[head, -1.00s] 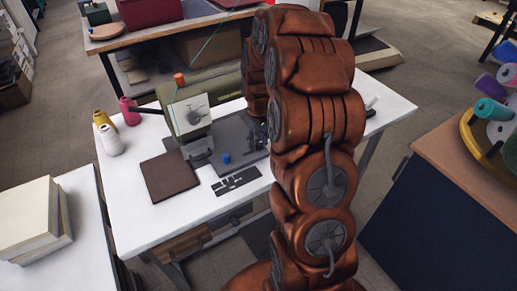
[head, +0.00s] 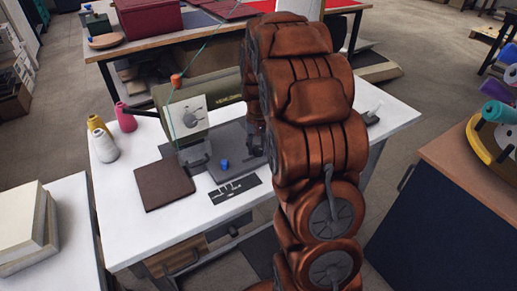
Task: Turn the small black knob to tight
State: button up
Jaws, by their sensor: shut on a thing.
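A sewing machine with a dark green body (head: 207,90) and a pale plate (head: 186,117) on its left end stands on the white table. My copper-coloured arm reaches down from above, in front of the machine's right end. My gripper (head: 257,147) shows only as a dark part beside the arm, low at the right side of the machine. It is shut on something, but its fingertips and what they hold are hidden. I cannot make out the small black knob or its tight mark.
A blue knob-like piece (head: 225,164) stands on the machine's grey base. A brown square pad (head: 163,184) and a black strip (head: 234,190) lie in front. Thread cones (head: 103,145) stand at the left. The white table's (head: 135,226) front left is clear.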

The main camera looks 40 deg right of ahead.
aim_at(258, 148)
dwell(0.4)
jog(key=o, duration=1.2)
jog(key=shift+c, duration=0.2)
notch_tip(258, 148, up, 12)
